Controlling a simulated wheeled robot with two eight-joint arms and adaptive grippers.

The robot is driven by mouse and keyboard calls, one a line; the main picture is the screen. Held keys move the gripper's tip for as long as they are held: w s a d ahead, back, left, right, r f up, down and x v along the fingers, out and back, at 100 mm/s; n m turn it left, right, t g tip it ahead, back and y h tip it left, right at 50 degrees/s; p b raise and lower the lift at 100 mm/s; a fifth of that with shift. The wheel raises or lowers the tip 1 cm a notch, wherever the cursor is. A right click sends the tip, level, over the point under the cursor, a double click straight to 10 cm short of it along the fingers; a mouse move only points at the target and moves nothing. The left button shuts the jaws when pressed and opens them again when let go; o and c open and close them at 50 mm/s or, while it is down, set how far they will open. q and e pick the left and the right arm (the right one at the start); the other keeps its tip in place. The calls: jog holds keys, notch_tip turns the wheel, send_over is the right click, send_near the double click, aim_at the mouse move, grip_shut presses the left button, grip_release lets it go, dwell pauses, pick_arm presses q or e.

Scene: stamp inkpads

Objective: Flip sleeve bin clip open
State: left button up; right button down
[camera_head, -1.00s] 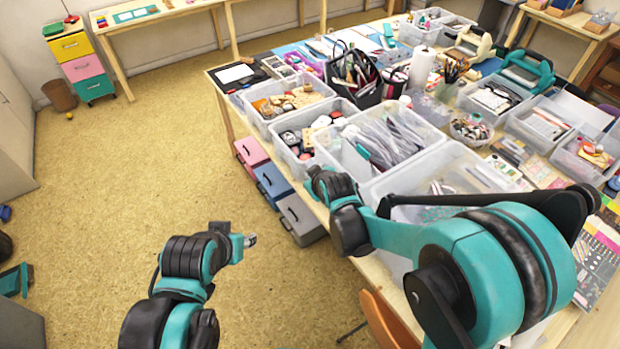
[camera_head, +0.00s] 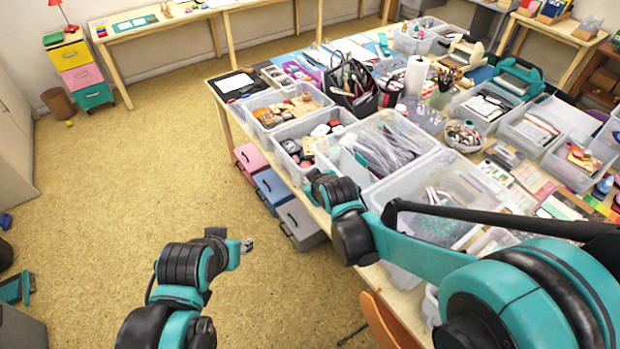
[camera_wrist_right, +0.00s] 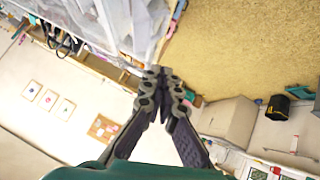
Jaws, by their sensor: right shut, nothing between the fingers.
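The sleeve bin (camera_head: 330,150) is a clear plastic box full of clear sleeves, near the table's left edge in the head view. A small teal piece (camera_head: 360,158) shows at its near left side; I cannot tell whether it is the clip or how it sits. My right wrist is just in front of the bin. My right gripper (camera_wrist_right: 164,90) is shut and empty in the right wrist view, with a clear bin wall (camera_wrist_right: 143,35) beyond it. My left gripper (camera_head: 247,245) is over the floor, away from the table; its fingers are too small to read.
Clear bins of stamps (camera_head: 283,145) and blocks (camera_head: 262,112) stand beyond the sleeve bin. Another clear bin (camera_head: 385,192) stands nearer, partly behind my right arm. Pink, blue and grey boxes (camera_head: 300,228) are below the table edge. The floor (camera_head: 130,190) at left is open.

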pick_arm(q)
jog(key=shift+w+d+r+p, duration=0.25)
jog(key=shift+w+r+p, duration=0.05)
jog(key=shift+r+p, duration=0.35)
pick_arm(e)
jog(key=v, duration=0.5)
jog(key=shift+s+d, duration=0.1)
jog(key=shift+s, duration=0.25)
pick_arm(q)
notch_tip(320, 180, down, 10)
jog(key=b, duration=1)
pick_arm(e)
jog(key=s+d+f+m+g+h, duration=0.1)
jog(key=s+d+f+m, duration=0.3)
jog(key=s+d, duration=0.4)
jog(key=s+d+f+m+g+h, duration=0.1)
jog(key=s+d+f+m, duration=0.3)
jog(key=s+d, duration=0.5)
jog(key=shift+s+d+m+h, duration=0.2)
jog(key=shift+d+m+h, duration=0.1)
jog(key=shift+d+h, duration=0.35)
